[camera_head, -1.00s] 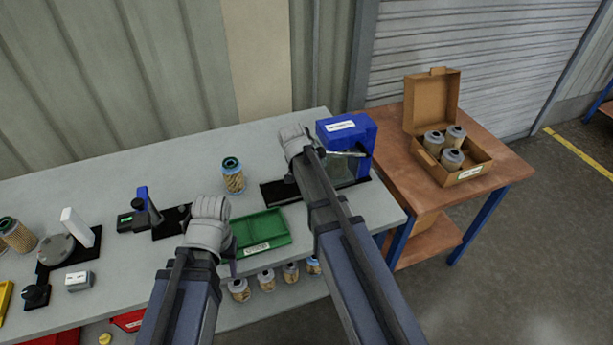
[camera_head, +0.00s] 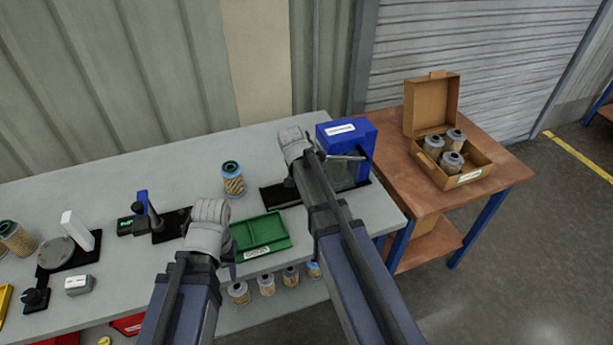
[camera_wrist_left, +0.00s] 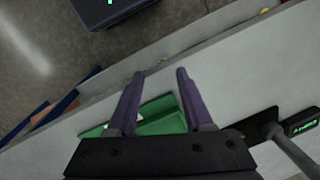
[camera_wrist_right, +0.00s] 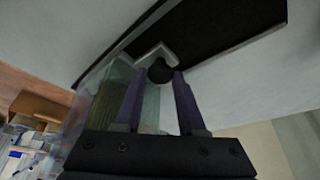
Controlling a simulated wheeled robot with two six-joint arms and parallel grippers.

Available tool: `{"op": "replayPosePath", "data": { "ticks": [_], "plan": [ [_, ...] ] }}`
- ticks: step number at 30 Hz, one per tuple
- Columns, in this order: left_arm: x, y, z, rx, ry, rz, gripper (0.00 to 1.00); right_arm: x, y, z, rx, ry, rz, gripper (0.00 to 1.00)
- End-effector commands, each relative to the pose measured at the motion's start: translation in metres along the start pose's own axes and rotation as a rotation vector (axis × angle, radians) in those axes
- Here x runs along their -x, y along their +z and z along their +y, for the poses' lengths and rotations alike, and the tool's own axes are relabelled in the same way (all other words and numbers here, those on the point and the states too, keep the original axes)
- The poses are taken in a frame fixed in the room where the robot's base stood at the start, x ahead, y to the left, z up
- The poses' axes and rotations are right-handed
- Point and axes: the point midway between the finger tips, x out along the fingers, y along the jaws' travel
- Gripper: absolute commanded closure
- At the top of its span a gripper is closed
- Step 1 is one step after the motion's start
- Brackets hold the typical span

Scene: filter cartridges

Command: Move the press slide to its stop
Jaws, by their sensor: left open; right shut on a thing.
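The press has a blue housing (camera_head: 347,135) with a white label at the back right of the grey bench. Its black base plate (camera_head: 280,194) runs out to the left. In the right wrist view, a black knob (camera_wrist_right: 160,73) sits at a pale angled bracket (camera_wrist_right: 147,52) of the slide, beside a clear panel (camera_wrist_right: 112,85). My right gripper (camera_wrist_right: 158,76) is shut on the knob; in the head view my right arm hides this spot. My left gripper (camera_wrist_left: 158,78) is open and empty above the green tray (camera_wrist_left: 160,118), away from the press.
The green tray (camera_head: 284,242) lies at the bench's front edge. A filter cartridge (camera_head: 232,180) stands behind it. A fixture with a blue-topped post (camera_head: 142,197) is at left. A wooden side table (camera_head: 385,117) at right bears an open carton (camera_head: 430,103) with three cartridges.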

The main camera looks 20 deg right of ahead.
Motion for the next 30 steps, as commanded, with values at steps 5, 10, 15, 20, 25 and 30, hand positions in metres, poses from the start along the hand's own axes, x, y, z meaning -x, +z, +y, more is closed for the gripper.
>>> {"op": "replayPosePath", "data": {
  "ticks": [5,10,15,20,25,30],
  "plan": [
    [0.000,0.000,0.000,0.000,0.000,0.000,0.49,0.000,0.000,0.000,0.000,0.000,0.000,1.00],
    [0.000,0.000,0.000,0.000,0.000,0.000,0.49,0.000,0.000,0.000,0.000,0.000,0.000,1.00],
    [0.000,0.000,0.000,0.000,0.000,0.000,0.49,0.000,0.000,0.000,0.000,0.000,0.000,1.00],
    [0.000,0.000,0.000,0.000,0.000,0.000,0.49,0.000,0.000,0.000,0.000,0.000,-0.001,1.00],
    [0.000,0.000,0.000,0.000,0.000,0.000,0.49,0.001,0.003,-0.003,0.002,0.000,-0.001,1.00],
    [0.000,0.000,0.000,0.000,0.000,0.000,0.49,0.012,0.030,-0.033,0.007,-0.003,-0.001,1.00]
  ]
}}
